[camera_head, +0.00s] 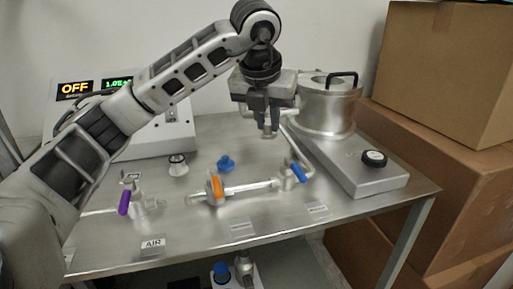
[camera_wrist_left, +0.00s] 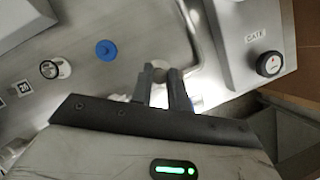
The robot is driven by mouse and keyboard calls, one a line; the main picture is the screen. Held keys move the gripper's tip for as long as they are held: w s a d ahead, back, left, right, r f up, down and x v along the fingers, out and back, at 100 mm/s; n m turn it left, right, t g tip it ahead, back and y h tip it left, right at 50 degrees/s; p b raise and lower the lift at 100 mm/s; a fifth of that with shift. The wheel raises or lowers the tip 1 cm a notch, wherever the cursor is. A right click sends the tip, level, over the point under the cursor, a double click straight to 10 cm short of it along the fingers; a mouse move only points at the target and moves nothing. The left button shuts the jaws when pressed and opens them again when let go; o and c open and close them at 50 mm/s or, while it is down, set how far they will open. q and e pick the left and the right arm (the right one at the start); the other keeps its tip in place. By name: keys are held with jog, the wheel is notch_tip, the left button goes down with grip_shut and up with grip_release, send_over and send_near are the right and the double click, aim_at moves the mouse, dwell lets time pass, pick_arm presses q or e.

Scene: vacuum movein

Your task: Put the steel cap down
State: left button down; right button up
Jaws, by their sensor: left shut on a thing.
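My left gripper (camera_head: 268,130) is above the back middle of the steel table, pointing down, in front of the chamber. In the left wrist view its two fingers (camera_wrist_left: 165,82) are shut on a small, pale round thing, which looks like the steel cap (camera_wrist_left: 160,66). Most of the cap is hidden by the fingers, and in the head view I cannot make it out clearly. My right gripper is not in view.
A steel chamber (camera_head: 330,105) with a black-handled lid stands behind right. A blue cap (camera_head: 225,164) and a white-and-black knob (camera_head: 177,164) are on the table (camera_head: 110,250). A tube with an orange ring (camera_head: 217,187) and blue valve handle (camera_head: 298,172) lies in front.

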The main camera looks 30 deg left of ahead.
pick_arm(q)
jog(key=w+a+f, duration=0.1)
jog(key=f, duration=0.1)
jog(key=w+a+f, duration=0.3)
jog(key=a+f, duration=0.1)
jog(key=shift+w+a, duration=0.2)
jog(key=shift+w, duration=0.05)
jog(key=shift+w+a+f, duration=0.25)
jog(key=shift+a+f, duration=0.1)
jog(key=shift+f, duration=0.15)
notch_tip(320, 180, down, 3)
jog(key=shift+w+a+f+p, duration=0.1)
jog(key=shift+w+a+p, duration=0.05)
jog(key=shift+p, duration=0.2)
jog(key=shift+f, duration=0.1)
jog(key=shift+f, duration=0.1)
jog(key=c, duration=1.3)
grip_release()
jog(key=shift+c, duration=0.2)
